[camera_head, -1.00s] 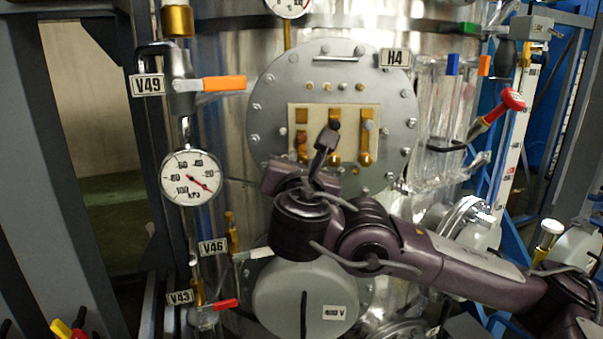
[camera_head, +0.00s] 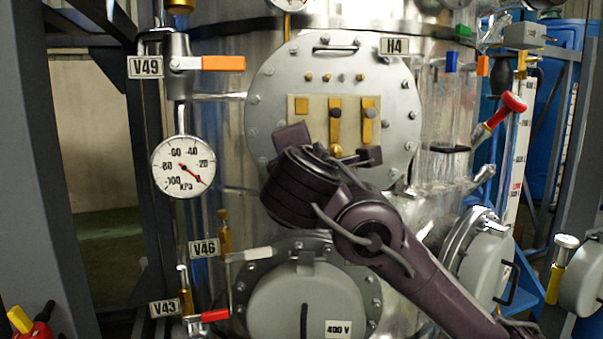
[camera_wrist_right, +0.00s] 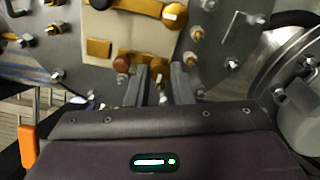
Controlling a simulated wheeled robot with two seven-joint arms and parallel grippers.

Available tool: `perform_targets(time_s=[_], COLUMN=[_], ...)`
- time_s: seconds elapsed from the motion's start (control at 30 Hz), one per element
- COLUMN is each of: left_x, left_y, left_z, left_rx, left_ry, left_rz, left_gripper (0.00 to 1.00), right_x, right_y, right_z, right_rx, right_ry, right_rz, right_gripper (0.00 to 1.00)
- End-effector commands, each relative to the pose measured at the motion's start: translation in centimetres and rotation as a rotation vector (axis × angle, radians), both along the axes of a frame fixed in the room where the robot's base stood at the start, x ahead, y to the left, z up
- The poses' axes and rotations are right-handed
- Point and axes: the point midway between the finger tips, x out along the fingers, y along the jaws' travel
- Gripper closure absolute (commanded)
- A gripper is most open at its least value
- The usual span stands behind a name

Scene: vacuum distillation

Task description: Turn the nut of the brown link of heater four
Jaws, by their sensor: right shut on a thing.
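Heater four is the round grey flange (camera_head: 263,92) labelled H4 (camera_head: 394,46), with a cream terminal panel (camera_head: 318,112). Gold-brown upright links show on it, a middle one (camera_head: 335,125) and a right one (camera_head: 369,128); a gold square (camera_head: 301,106) shows at upper left. My right gripper blocks the panel's lower left in the head view. In the right wrist view its two fingers (camera_wrist_right: 161,85) point at the panel's edge, shut on a small nut mostly hidden between them. My left gripper is out of view.
Left of the flange are the orange-handled valve V49 (camera_head: 222,63) and a pressure gauge (camera_head: 183,167). Below is a round grey cover (camera_head: 300,300) marked 400 V. A red-handled valve (camera_head: 513,102) and glass tubes stand at right.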

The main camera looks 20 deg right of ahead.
Motion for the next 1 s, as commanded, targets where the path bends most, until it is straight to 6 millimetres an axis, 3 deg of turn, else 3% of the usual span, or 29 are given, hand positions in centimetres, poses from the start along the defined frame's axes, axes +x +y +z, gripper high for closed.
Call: perform_targets(time_s=[0.03,0.2,1.0], left_x=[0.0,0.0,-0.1], left_y=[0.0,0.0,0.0], left_z=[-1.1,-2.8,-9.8], left_rx=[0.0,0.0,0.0], left_ry=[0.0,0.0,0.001], left_rz=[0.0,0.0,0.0], left_gripper=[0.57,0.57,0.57], right_x=[0.0,0.0,0.0], right_y=[0.1,0.0,0.1], right_z=[-0.6,-0.7,-0.7], right_rx=[0.042,0.196,0.917], right_ry=[-0.013,-0.062,-0.296], right_rz=[0.0,-0.001,-0.002], right_gripper=[1.0,1.0,1.0])
